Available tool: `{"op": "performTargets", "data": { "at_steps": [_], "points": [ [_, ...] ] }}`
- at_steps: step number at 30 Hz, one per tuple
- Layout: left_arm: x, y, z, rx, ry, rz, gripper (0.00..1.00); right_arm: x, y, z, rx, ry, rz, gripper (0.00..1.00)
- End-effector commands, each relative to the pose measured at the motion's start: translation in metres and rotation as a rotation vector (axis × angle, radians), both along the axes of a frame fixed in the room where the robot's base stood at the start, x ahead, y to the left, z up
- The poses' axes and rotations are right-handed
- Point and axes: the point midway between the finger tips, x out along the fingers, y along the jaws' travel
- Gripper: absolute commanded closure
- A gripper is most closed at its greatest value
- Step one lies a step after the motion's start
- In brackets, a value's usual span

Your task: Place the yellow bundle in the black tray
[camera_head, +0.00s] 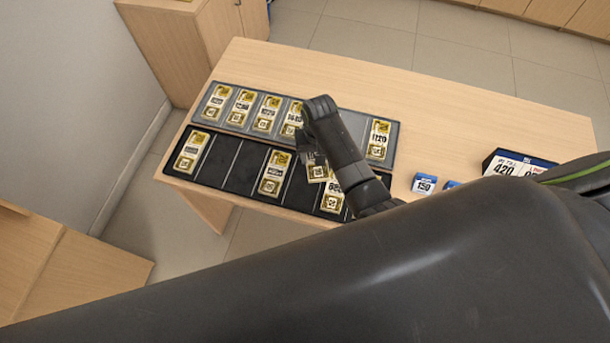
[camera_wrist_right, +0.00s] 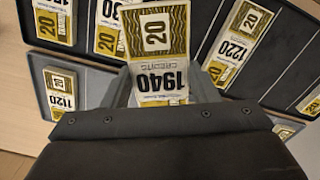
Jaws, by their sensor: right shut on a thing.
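My right gripper (camera_head: 314,160) is shut on a yellow bundle (camera_head: 318,173) over the black tray (camera_head: 242,170). In the right wrist view this bundle (camera_wrist_right: 157,50) is gold and white, reads 20 and 1940, and sits between the fingers (camera_wrist_right: 158,92). It is over the part of the tray between the middle bundle (camera_head: 272,172) and the bundles at the right. I cannot tell whether it touches the tray floor. The black tray has dividers and some empty compartments. My left gripper is not in view.
A grey tray (camera_head: 352,122) with several similar bundles lies behind the black tray. My right wrist hides part of both trays. A small blue 150 block (camera_head: 424,183) and a dark sign (camera_head: 510,163) stand at the right. The back of the counter (camera_head: 400,90) is clear.

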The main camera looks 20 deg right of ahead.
Motion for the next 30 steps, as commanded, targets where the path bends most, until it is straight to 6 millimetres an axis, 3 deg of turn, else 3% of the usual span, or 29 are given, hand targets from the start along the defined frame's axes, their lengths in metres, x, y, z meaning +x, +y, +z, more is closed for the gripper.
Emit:
{"op": "performTargets", "data": {
  "at_steps": [1, 4, 13, 18, 24, 30],
  "points": [
    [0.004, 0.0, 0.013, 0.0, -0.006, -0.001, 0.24, -0.005, 0.011, 0.006, 0.003, 0.002, -0.074, 0.7],
    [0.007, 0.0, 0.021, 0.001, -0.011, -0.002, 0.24, -0.011, 0.024, 0.006, 0.001, 0.001, -0.211, 0.7],
    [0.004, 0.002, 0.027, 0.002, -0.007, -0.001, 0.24, -0.019, 0.042, 0.0, -0.004, -0.003, -0.396, 0.7],
    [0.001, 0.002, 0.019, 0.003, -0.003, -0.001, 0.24, -0.02, 0.042, -0.025, -0.004, -0.001, -0.4, 0.7],
    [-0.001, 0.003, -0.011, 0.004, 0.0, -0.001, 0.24, -0.019, 0.042, -0.052, -0.002, -0.004, -0.399, 0.7],
    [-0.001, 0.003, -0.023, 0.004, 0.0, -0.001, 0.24, -0.019, 0.042, -0.062, -0.002, -0.005, -0.398, 0.7]
  ]
}}
